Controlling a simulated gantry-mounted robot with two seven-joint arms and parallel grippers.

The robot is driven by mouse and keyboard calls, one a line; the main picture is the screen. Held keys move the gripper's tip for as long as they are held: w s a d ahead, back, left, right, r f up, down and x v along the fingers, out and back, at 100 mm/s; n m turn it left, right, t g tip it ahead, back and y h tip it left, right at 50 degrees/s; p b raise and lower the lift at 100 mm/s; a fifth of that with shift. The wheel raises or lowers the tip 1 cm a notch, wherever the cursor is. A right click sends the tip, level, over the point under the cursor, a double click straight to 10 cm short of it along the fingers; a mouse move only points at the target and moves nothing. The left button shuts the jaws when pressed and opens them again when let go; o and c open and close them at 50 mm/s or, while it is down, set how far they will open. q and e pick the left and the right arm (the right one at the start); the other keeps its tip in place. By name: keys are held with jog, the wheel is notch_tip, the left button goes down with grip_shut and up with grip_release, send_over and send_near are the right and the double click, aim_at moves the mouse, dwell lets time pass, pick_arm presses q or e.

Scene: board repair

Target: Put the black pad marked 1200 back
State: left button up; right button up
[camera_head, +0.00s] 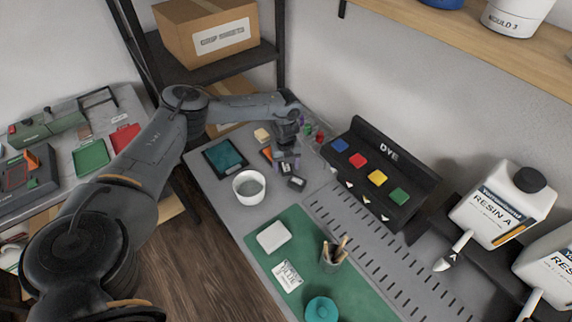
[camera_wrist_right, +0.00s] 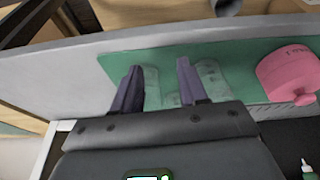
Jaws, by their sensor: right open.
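A small dark block with a pale label (camera_head: 297,183) lies on the grey bench, just right of the white bowl. It may be the black pad, but its number is too small to read. My left gripper (camera_head: 285,176) reaches down over the bench just behind and left of this block. Other small dark pieces sit around its fingers, and I cannot tell whether it grips one. My right gripper (camera_wrist_right: 159,68) shows only in the right wrist view. It is open and empty, with its purple fingers apart above a green mat.
A white bowl (camera_head: 249,190), a dark tray with a teal sheet (camera_head: 224,156) and a beige block (camera_head: 262,135) are near the left gripper. The black dye rack (camera_head: 375,178) stands to the right. A pink container (camera_wrist_right: 290,74) is right of my right gripper.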

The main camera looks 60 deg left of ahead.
aim_at(286, 167)
jog(key=shift+r+p, duration=0.95)
pick_arm(q)
notch_tip(286, 167, up, 12)
jog(key=shift+r, duration=0.2)
